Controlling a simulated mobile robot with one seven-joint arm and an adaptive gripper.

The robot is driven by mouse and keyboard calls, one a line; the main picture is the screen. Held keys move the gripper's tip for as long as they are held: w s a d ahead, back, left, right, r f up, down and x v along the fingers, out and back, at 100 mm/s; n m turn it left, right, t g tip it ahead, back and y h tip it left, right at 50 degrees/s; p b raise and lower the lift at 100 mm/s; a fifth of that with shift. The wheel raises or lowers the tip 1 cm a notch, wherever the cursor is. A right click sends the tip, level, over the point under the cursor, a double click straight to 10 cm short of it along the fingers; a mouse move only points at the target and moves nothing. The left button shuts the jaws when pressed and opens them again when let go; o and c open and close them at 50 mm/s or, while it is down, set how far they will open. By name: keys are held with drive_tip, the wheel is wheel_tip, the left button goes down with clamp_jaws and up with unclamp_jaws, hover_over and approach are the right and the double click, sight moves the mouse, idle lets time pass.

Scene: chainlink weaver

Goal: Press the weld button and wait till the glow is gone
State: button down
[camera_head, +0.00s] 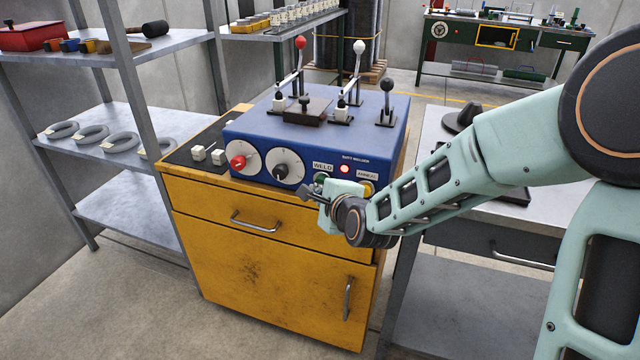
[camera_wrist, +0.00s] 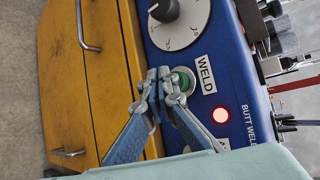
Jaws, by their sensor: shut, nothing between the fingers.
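The blue butt welder (camera_head: 300,131) stands on a yellow cabinet. Its front carries a WELD label (camera_head: 322,167), which also shows in the wrist view (camera_wrist: 205,75). A green weld button (camera_wrist: 184,80) sits beside that label, partly hidden behind my fingers. A small round lamp glows red (camera_head: 345,169) and shows lit in the wrist view too (camera_wrist: 220,115). My gripper (camera_head: 307,190) is shut and empty, with its tips (camera_wrist: 160,78) in front of the button. I cannot tell whether they touch it.
The yellow cabinet (camera_head: 270,262) has a drawer and a door below the welder. A red knob (camera_head: 238,162) and a black dial (camera_head: 283,170) are left of the WELD label. Levers stand on top of the welder. A grey bench (camera_head: 450,140) is at the right.

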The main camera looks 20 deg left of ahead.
drive_tip(key=shift+s+a, duration=0.15)
drive_tip(key=shift+s, duration=1.15)
drive_tip(key=shift+s+a, duration=0.1)
drive_tip(key=shift+s, duration=1.15)
